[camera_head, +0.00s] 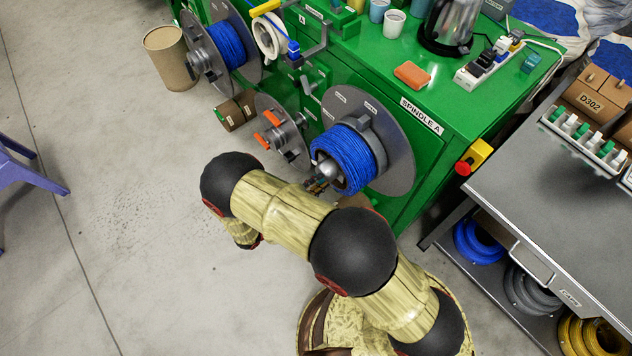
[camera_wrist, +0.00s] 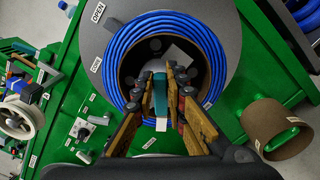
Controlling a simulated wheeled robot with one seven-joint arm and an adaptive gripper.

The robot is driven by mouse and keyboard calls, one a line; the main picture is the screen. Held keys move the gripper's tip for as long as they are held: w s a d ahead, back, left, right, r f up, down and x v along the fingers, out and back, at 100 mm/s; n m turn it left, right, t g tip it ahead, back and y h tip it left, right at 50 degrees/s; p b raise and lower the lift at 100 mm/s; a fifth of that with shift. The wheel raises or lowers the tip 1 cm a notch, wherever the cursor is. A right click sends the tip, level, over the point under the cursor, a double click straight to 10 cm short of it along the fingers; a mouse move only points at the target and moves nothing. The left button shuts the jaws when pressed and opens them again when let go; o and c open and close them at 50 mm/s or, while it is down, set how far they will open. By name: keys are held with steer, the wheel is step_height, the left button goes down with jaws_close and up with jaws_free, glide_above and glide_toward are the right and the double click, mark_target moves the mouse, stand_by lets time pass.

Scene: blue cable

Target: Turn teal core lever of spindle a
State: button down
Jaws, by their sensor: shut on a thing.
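Spindle A (camera_head: 392,150) has a grey flange and a coil of blue cable (camera_head: 343,158), and it sticks out from the green bench's front. In the wrist view the blue coil (camera_wrist: 208,38) rings a dark hollow core. The teal core lever (camera_wrist: 160,92) stands upright in front of that core. My gripper (camera_wrist: 161,84) is shut on the teal lever, one finger on each side. In the head view my gripper (camera_head: 317,184) is small at the spindle's open end, and the lever cannot be made out there.
The green bench (camera_head: 372,40) carries an orange block (camera_head: 412,75), a kettle and a power strip. Another blue cable spool (camera_head: 228,45) and a smaller reel with orange handles (camera_head: 283,133) are to the left. A grey table (camera_head: 540,190) stands right. Floor at left is mostly clear.

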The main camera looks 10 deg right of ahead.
steer(key=shift+s+d+f+m+b, duration=0.1)
steer(key=shift+f+m+b, duration=0.3)
steer(key=shift+m, duration=0.85)
steer(key=shift+s+f+m+b, duration=0.15)
steer(key=shift+m+b, duration=0.5)
steer(key=shift+m, duration=0.65)
steer(key=shift+d+f+m+b, duration=0.1)
steer(key=shift+f+m+b, duration=0.35)
steer(key=shift+m, duration=0.8)
steer(key=c, duration=1.8)
jaws_free()
steer(key=shift+r, duration=0.1)
steer(key=shift+a, duration=0.15)
steer(key=v, duration=1.2)
